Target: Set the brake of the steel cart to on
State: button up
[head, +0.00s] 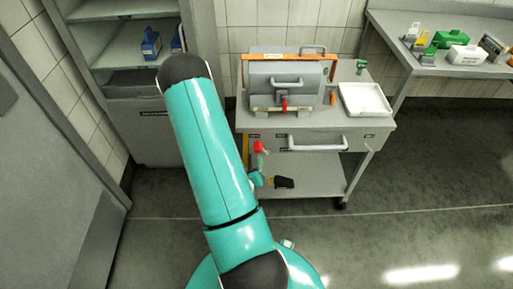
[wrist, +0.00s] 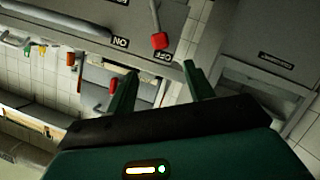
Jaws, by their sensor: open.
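The steel cart (head: 312,141) stands right of my arm in the head view. Its brake lever ends in a red knob (head: 259,147) at the cart's left front. In the wrist view the picture is upside down; the red knob (wrist: 159,41) hangs on a grey rod, beside the OFF label (wrist: 164,55), with the ON label (wrist: 121,43) to its left. My gripper (wrist: 160,68) is open and empty, its two green fingers pointing toward the knob, which shows between and beyond the fingertips. No contact is visible. In the head view my arm partly hides the gripper.
A grey box with an orange frame (head: 332,70) and a white tray (head: 365,99) stand on the cart top. A shelf unit (head: 115,54) is behind my arm at left. A side table (head: 420,62) holds small items at right. The floor at right is clear.

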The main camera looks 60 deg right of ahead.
aim_at(256, 149)
jog(key=x, duration=1.3)
jog(key=shift+w+d+f, duration=0.15)
jog(key=shift+w+d, duration=0.05)
jog(key=shift+c, duration=0.2)
grip_shut()
